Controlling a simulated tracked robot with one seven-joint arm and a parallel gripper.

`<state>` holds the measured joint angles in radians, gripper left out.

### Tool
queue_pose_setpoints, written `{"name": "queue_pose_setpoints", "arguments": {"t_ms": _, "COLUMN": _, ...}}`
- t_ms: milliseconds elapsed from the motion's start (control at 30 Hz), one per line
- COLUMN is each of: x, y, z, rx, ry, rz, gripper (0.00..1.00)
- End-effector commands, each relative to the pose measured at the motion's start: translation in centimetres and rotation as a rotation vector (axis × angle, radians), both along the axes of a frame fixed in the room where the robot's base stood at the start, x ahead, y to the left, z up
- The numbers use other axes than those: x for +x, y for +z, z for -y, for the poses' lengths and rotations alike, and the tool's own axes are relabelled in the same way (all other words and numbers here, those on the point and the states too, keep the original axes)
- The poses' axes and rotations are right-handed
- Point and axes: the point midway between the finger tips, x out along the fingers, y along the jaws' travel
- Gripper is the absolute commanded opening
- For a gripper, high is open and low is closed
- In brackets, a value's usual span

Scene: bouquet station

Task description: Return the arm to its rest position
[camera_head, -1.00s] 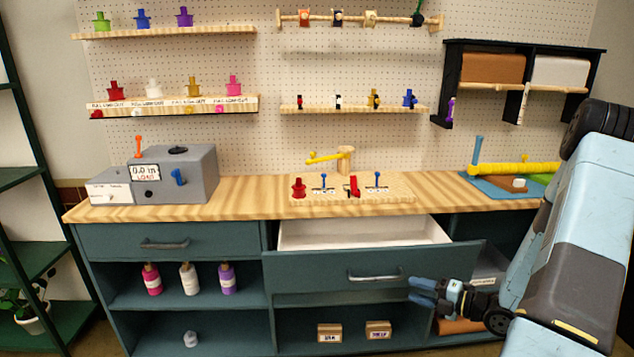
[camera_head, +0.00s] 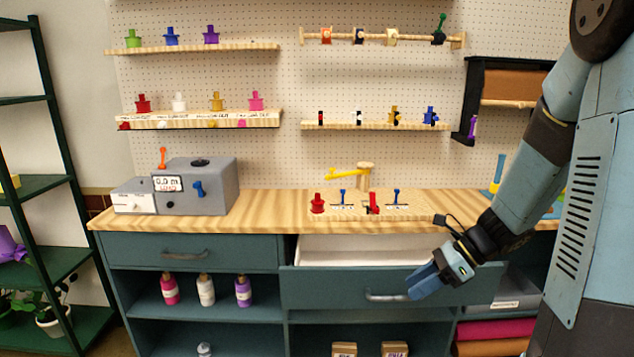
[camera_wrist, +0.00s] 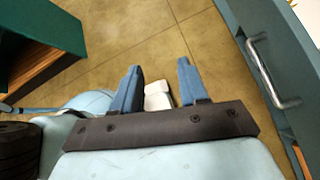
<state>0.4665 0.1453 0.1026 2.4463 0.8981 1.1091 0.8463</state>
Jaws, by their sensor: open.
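My gripper (camera_head: 422,283) is in front of the pulled-out drawer (camera_head: 335,284), near the right end of its handle (camera_head: 385,295) in the head view. In the wrist view my gripper (camera_wrist: 160,82) has its two blue fingers apart with nothing between them. There the drawer handle (camera_wrist: 268,75) lies to the right, apart from the fingers. The wrist view looks down past the fingers to the tiled floor (camera_wrist: 150,40). My arm comes in from the right side of the head view and hides part of the bench's right end.
The wooden bench top (camera_head: 260,207) carries a grey machine (camera_head: 200,185) and a board with red and blue tools (camera_head: 360,207). The open drawer juts out from the cabinet. A green shelf rack (camera_head: 50,180) stands at the left. Bottles (camera_head: 205,290) stand below the closed drawer.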

Motion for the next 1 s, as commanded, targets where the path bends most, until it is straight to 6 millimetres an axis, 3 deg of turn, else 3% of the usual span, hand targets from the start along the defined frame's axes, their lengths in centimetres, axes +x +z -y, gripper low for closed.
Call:
{"name": "queue_pose_setpoints", "arguments": {"t_ms": 467, "x": -5.2, "y": 6.5, "z": -1.1, "rx": -0.382, "ry": 0.607, "rz": 0.471, "gripper": 0.43}}
{"name": "queue_pose_setpoints", "arguments": {"t_ms": 1000, "x": -10.6, "y": 14.2, "z": 0.2, "rx": -0.824, "ry": 1.286, "rz": 0.93, "gripper": 0.43}}
